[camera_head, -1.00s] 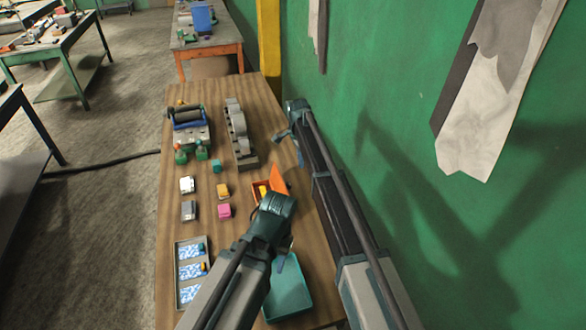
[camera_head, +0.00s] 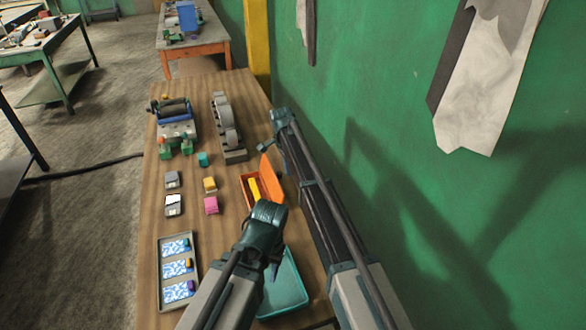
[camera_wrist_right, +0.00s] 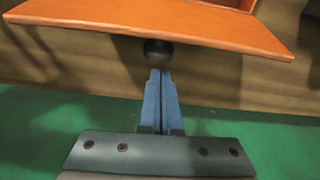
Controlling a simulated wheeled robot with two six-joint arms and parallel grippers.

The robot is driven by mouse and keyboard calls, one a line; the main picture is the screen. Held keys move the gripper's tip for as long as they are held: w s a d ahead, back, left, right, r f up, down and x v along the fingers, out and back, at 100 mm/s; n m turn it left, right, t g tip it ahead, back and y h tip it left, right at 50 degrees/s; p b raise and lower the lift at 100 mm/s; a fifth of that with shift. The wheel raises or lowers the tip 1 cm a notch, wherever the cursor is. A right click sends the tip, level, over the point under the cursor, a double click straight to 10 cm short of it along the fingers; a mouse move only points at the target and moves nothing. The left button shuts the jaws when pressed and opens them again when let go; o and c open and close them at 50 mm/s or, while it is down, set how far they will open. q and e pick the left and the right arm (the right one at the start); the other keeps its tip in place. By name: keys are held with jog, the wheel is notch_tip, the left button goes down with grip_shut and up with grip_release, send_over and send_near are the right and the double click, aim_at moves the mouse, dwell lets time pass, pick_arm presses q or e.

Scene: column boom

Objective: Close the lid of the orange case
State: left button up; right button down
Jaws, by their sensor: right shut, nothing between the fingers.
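The orange case (camera_head: 258,203) sits open on the wooden bench, with a yellow item (camera_head: 254,189) inside. Its orange lid (camera_head: 270,167) stands raised at the right side. In the right wrist view the lid (camera_wrist_right: 150,25) spans the top, with a dark round knob (camera_wrist_right: 158,50) below its edge. My right gripper (camera_head: 287,162) is beside the lid on the wall side. Its blue fingers (camera_wrist_right: 160,76) are shut and empty, with tips close to the knob; contact is unclear.
The teal tray (camera_head: 293,298) lies at the near right. A compartment tray (camera_head: 163,290) is at the near left. Grey machinery (camera_head: 230,150) stands behind. A green wall (camera_head: 400,90) borders the right.

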pick_arm(q)
jog(key=shift+r, duration=0.25)
pick_arm(e)
jog(key=shift+s+a+r, duration=0.3)
jog(key=shift+a, duration=0.35)
jog(key=shift+a, duration=0.1)
